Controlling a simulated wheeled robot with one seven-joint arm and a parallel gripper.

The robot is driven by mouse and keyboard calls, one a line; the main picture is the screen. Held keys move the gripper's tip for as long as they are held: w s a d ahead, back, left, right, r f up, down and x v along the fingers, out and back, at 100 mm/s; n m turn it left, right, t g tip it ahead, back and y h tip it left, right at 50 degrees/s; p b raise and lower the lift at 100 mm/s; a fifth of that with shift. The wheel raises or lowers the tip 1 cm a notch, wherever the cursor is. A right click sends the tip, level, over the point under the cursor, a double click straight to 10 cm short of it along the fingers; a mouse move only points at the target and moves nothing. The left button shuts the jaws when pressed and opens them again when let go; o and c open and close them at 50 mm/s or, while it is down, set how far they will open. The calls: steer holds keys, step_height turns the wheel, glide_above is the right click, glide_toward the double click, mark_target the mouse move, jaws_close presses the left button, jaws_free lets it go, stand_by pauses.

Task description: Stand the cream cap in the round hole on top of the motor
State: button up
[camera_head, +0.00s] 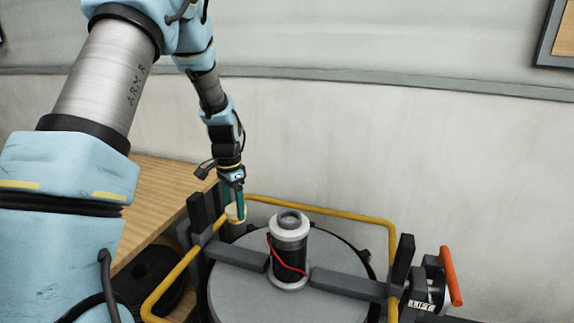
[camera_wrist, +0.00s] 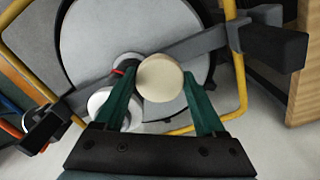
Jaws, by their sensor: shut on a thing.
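The cream cap (camera_head: 235,213) is held between the green fingers of my gripper (camera_head: 234,203), which is shut on it. In the wrist view the cap (camera_wrist: 160,80) shows as a pale round face between the fingertips. The motor (camera_head: 290,250) stands upright on the tank lid, dark with a white collar and a red wire. The round hole (camera_head: 291,217) is in its top. In the head view the cap is left of the motor and apart from it. In the wrist view a finger partly covers the motor (camera_wrist: 100,98), and its hole is hidden.
A yellow rail (camera_head: 330,212) runs around the grey tank lid (camera_head: 235,290), close to the cap. A dark crossbar (camera_head: 340,284) spans the lid. An orange handle (camera_head: 451,275) stands at right. A wooden table (camera_head: 160,190) is at left. Above the motor is clear.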

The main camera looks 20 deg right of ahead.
steer(key=s+d+r+m+p, duration=0.2)
steer(key=d+r+m, duration=0.2)
steer(key=d, duration=0.3)
steer(key=s+d+r+m+p, duration=0.1)
steer(key=s+d+r+m, duration=0.25)
steer(key=d, duration=0.45)
steer(key=shift+m, duration=0.25)
steer(key=shift+w+a+f+b, duration=0.1)
steer(key=shift+w+f+b, duration=0.1)
steer(key=shift+f+b, duration=1)
steer(key=shift+w+f+b, duration=0.2)
steer(key=shift+f+b, duration=0.5)
steer(key=shift+f, duration=0.9)
steer(key=shift+w+a+f, duration=0.1)
steer(key=shift+a+f, duration=0.05)
steer(key=shift+f+b, duration=0.55)
steer(key=shift+f, duration=0.7)
steer(key=o, duration=1.3)
